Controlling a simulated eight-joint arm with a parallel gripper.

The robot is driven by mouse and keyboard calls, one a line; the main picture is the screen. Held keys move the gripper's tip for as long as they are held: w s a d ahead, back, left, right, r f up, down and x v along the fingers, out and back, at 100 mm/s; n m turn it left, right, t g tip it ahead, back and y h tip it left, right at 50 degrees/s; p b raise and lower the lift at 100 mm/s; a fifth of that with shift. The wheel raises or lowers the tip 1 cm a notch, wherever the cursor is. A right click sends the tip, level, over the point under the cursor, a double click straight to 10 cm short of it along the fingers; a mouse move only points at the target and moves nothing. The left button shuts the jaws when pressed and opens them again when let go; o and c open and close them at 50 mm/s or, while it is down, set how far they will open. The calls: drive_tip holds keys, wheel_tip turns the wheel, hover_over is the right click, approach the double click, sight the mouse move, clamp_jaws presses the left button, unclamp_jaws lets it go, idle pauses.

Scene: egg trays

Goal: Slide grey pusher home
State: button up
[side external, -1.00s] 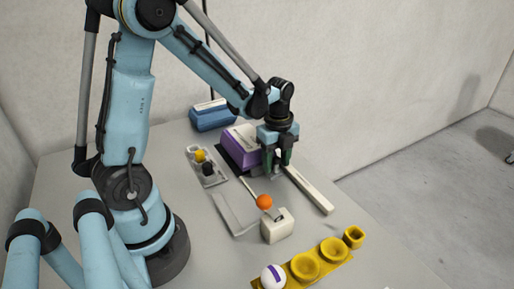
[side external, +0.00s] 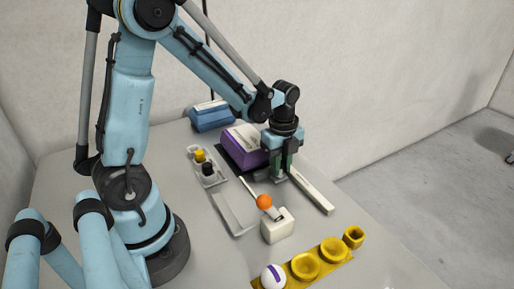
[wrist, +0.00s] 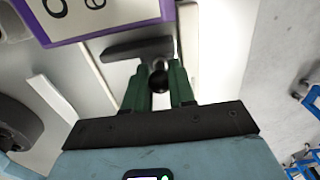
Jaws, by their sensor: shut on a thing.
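The grey pusher (wrist: 128,49) shows in the wrist view as a dark bar with a round knob behind it. My gripper (wrist: 159,72) has its two green fingers either side of the knob and is shut on it. In the side view my gripper (side external: 279,176) points down at the table beside the purple box, and its fingers hide most of the pusher. The purple box (wrist: 101,40) lies just beyond the bar in the wrist view, and also shows in the side view (side external: 243,146).
A long white rail (side external: 312,191) runs right of my gripper. An orange ball (side external: 264,202) sits by a white block (side external: 277,230). A yellow cup tray (side external: 323,262) is at the front, a blue box (side external: 211,118) at the back. A grey tray (side external: 229,213) lies left.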

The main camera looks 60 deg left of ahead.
drive_tip(key=shift+d, duration=6.85)
drive_tip(key=o, duration=0.9)
drive_tip(key=shift+c, duration=0.2)
drive_tip(key=shift+r, duration=0.1)
drive_tip(key=shift+r, duration=2.9)
wheel_tip(320, 180, up, 9)
drive_tip(key=shift+f, duration=0.2)
